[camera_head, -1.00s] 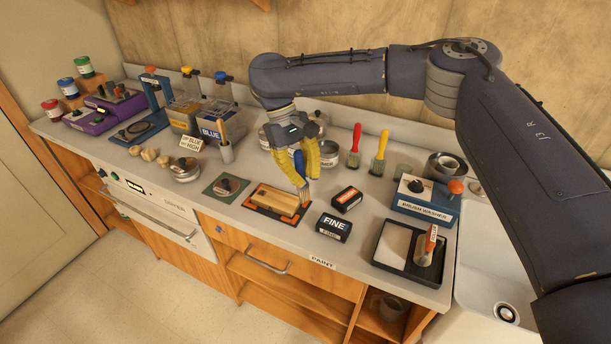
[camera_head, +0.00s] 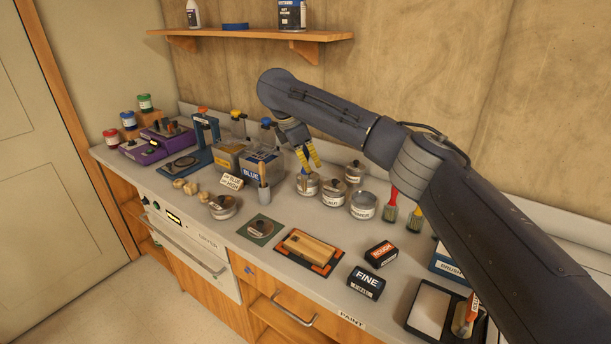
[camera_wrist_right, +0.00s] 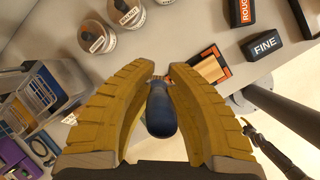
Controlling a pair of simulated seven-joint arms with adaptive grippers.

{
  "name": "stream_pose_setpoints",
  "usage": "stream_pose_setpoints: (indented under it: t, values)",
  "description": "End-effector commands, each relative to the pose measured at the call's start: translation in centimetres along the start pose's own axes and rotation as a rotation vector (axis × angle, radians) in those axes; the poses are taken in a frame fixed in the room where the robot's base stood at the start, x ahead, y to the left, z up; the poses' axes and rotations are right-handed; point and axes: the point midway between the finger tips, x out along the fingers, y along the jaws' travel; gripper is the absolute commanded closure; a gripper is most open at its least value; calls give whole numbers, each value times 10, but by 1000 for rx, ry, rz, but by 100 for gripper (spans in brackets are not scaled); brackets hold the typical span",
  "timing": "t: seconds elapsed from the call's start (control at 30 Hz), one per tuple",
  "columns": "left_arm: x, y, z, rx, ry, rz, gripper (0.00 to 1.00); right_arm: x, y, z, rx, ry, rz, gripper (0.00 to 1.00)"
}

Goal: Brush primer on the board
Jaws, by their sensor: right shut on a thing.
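The board (camera_head: 311,249), a pale wooden block, lies on an orange-and-black mat (camera_head: 285,258) at the middle of the counter. It also shows in the right wrist view (camera_wrist_right: 209,69), partly cut off by a finger. My right gripper (camera_head: 310,166) is raised behind the board, over the lidded tins. In the wrist view its yellow fingers are shut on a blue-handled brush (camera_wrist_right: 161,112); the bristles are mostly hidden. A pale tin (camera_head: 363,206) without a knobbed lid stands right of the lidded tins; its label is too small to read surely.
FINE (camera_head: 366,281) and ROUGH (camera_head: 381,253) blocks sit right of the board. A red-handled brush (camera_head: 391,206) stands behind, and a black tray (camera_head: 433,312) lies at front right. Blue and yellow bins stand left.

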Motion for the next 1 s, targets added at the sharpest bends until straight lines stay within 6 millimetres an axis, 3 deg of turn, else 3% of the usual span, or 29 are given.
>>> stream_pose_setpoints:
  t: [0.27, 0.5, 0.8, 1.0]
  values:
    - [0, 0, -1, 0, 1, 0, 56, 21, 24, 37, -240, 52, 109, 100]
    - [0, 0, -1, 0, 1, 0, 56, 51, 36, 82, -404, 85, 188, 100]
    - [0, 0, 0, 0, 1, 0, 56, 97, 34, 146, -541, 112, 256, 100]
    - [0, 0, 0, 0, 1, 0, 56, 120, 29, 177, -587, 121, 279, 100]
